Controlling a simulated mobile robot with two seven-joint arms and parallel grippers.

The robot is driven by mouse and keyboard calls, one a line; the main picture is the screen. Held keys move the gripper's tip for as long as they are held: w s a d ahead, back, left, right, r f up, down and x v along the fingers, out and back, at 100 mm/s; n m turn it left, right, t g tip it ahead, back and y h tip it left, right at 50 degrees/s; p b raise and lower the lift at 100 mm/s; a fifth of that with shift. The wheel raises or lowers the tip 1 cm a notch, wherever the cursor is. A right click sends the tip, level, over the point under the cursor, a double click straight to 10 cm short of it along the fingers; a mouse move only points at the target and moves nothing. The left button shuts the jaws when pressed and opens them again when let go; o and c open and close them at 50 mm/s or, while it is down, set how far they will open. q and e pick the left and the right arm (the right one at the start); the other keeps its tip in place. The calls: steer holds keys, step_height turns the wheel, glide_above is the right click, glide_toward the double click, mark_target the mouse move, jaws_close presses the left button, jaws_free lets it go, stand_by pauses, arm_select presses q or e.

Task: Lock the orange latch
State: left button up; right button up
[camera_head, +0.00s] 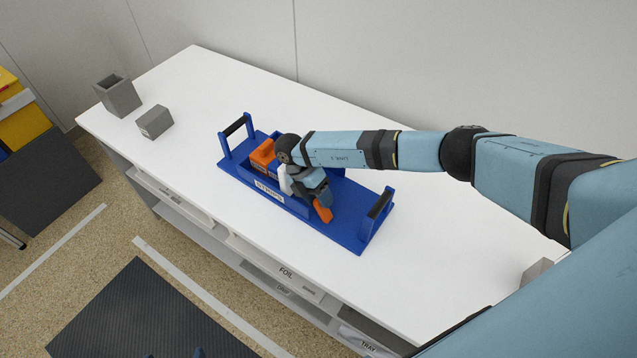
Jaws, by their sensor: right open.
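A blue tray-like fixture (345,236) with a raised handle at each end lies on the white table. Two orange parts show on it: an orange block (263,153) at its left side, and an orange piece (323,211) that sticks out just below my right gripper. The second piece may be the latch; most of it is hidden by the gripper. My right gripper (313,190) is over the middle of the fixture, pointing down, with its jaws open. Its fingertips are largely hidden, so I cannot tell whether they touch the orange piece. My left gripper does not show.
The white table (220,90) has free room around the fixture. A grey open box (119,97) and a grey block (155,122) stand at its far left. The fixture's black-gripped handles (380,203) stand up as obstacles. A wall runs behind the table.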

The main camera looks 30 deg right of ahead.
mark_target(322, 209)
step_height(322, 209, up, 20)
steer(key=b, duration=0.1)
steer(key=shift+f, duration=0.15)
steer(key=shift+c, duration=0.2)
